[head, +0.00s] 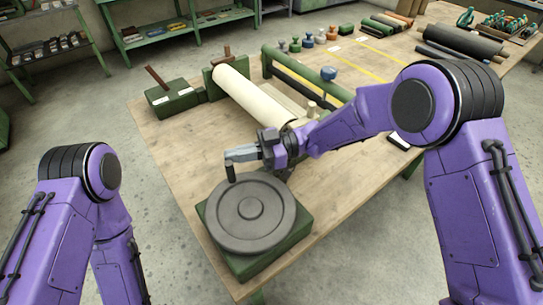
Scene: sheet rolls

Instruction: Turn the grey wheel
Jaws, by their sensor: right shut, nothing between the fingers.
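The grey wheel (251,226) is a round disc with a raised hub, lying flat on a green base (300,228) at the table's near corner. A short dark upright handle (231,173) stands at the wheel's far left edge. My right gripper (229,156) is shut and empty, with its fingertips at the top of the handle; I cannot tell whether they touch it. My left arm (85,180) is at the lower left, and its gripper is out of view.
The wooden table (165,150) carries a cream sheet roll (250,95) on a green stand behind my right gripper. A green block (172,98) with a brown handle stands at the far left. Several coloured knobs and dark rolls (460,45) lie further back.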

